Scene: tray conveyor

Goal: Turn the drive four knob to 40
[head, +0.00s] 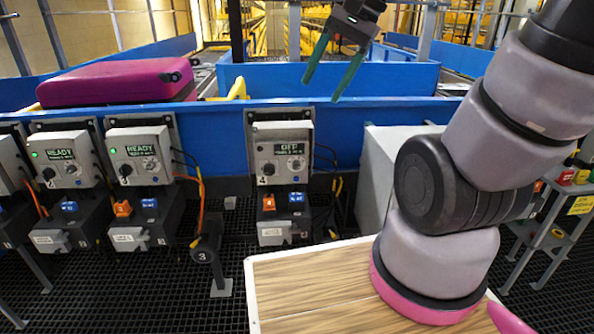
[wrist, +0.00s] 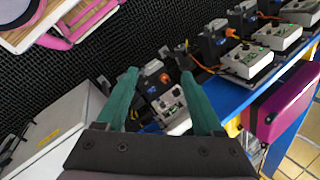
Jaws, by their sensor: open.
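The drive four box (head: 293,148) is a grey unit marked 4 on the blue conveyor side in the head view. Its green-lit display (head: 291,149) reads OFF, with a smaller line too fine to read. Its black drive four knob (head: 268,169) is at the lower left of the face, beside a small round dial. My gripper (head: 321,91) is open and empty, its two green fingers above and slightly right of the box, apart from it. In the wrist view the open fingers (wrist: 159,74) frame the drive four box (wrist: 170,104) beyond them; the knob's setting cannot be read.
Left of it, two drive boxes (head: 140,150) (head: 62,155) show READY with green lights. A magenta suitcase (head: 115,82) lies on the conveyor. Orange cables (head: 200,200) hang between boxes. A grey cabinet (head: 378,165) stands right of drive four. The space before the box is clear.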

